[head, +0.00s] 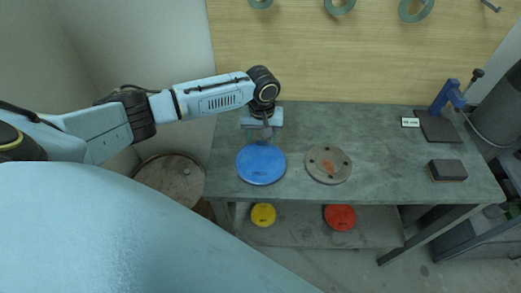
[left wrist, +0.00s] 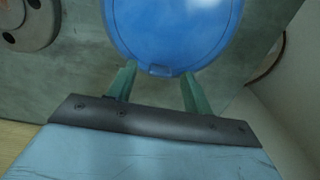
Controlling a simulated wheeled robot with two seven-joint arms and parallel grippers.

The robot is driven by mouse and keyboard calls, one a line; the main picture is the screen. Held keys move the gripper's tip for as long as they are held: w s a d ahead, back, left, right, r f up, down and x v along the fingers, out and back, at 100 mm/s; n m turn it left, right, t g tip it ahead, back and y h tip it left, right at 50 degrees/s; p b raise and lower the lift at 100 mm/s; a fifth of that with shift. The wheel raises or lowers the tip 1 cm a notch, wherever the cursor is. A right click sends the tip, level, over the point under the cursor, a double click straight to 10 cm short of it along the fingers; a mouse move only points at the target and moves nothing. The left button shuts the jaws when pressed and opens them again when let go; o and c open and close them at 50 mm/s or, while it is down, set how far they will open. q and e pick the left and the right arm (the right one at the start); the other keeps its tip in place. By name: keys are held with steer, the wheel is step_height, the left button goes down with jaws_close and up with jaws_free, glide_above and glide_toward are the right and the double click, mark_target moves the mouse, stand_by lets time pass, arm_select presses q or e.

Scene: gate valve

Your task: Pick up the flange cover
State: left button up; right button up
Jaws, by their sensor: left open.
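The blue round disc, which looks like the flange cover (head: 261,165), lies flat on the grey-green workbench (head: 300,120). It also fills the upper middle of the left wrist view (left wrist: 172,30), with a small tab on its edge facing my gripper. My left gripper (head: 264,137) is at the disc's far edge in the head view. In the left wrist view its two green fingers (left wrist: 159,76) are apart, with the tab between their tips and nothing clamped. Whether the fingers touch the disc cannot be told. My right gripper does not show.
A grey-brown flange plate with holes (head: 328,164) lies right of the disc. A dark block (head: 447,170) and a blue clamp-like stand (head: 444,98) are at the bench's right. Yellow (head: 263,214) and red (head: 340,217) discs sit on the lower shelf. A barrel (head: 170,178) stands left.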

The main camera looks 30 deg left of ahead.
arm_select(q)
steer(key=c, duration=1.1)
